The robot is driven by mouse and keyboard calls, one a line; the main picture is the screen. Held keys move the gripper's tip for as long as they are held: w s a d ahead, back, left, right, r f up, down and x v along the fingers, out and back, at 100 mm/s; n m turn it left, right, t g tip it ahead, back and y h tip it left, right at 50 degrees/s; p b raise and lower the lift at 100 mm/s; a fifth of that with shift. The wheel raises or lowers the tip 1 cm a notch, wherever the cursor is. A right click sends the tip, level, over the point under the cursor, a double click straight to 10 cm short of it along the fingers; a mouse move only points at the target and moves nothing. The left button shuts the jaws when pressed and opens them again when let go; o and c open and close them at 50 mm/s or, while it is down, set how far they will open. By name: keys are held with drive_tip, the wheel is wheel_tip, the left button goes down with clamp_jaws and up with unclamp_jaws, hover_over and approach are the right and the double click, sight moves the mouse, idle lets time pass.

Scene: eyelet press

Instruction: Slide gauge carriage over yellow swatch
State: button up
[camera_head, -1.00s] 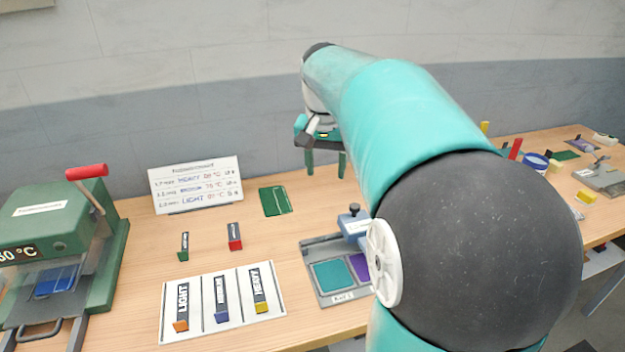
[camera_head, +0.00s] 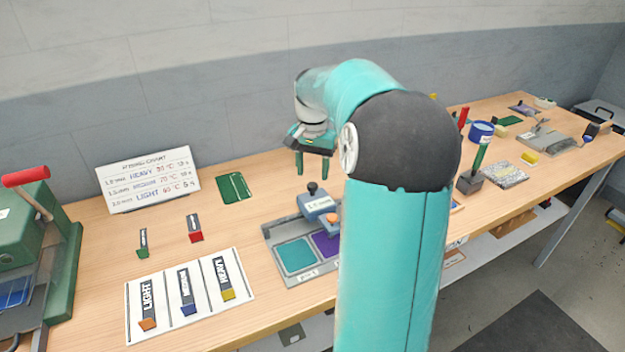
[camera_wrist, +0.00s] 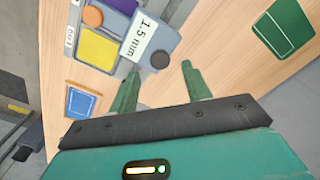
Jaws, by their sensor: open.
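The gauge carriage (camera_head: 318,206) is a blue block with a white label and a dark knob, at the back of a grey gauge tray (camera_head: 268,229). In the wrist view the carriage (camera_wrist: 147,33) is labelled "1.5 mm". The yellow swatch (camera_wrist: 97,48) lies beside the carriage there; my arm hides it in the head view. A purple swatch (camera_head: 325,243) and a teal swatch (camera_head: 296,255) lie in the tray. My gripper (camera_head: 312,166) is open and empty behind the carriage. In the wrist view its fingertips (camera_wrist: 160,70) appear on either side of the dark knob (camera_wrist: 160,60), not visibly touching it.
An orange knob (camera_head: 332,217) sits near the carriage. A green card (camera_head: 235,188) lies behind the tray, and a chart (camera_head: 150,179) stands at the back. A white mat (camera_head: 205,308) with labelled tabs and a green press (camera_head: 35,250) are left. More tools crowd the right bench.

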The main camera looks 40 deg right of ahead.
sight(312, 184)
drive_tip(key=shift+f, duration=1.9)
clamp_jaws()
drive_tip(key=s+d, duration=0.2)
drive_tip(key=d, duration=0.7)
drive_tip(key=shift+s+d, duration=0.3)
drive_tip(key=shift+s, duration=0.1)
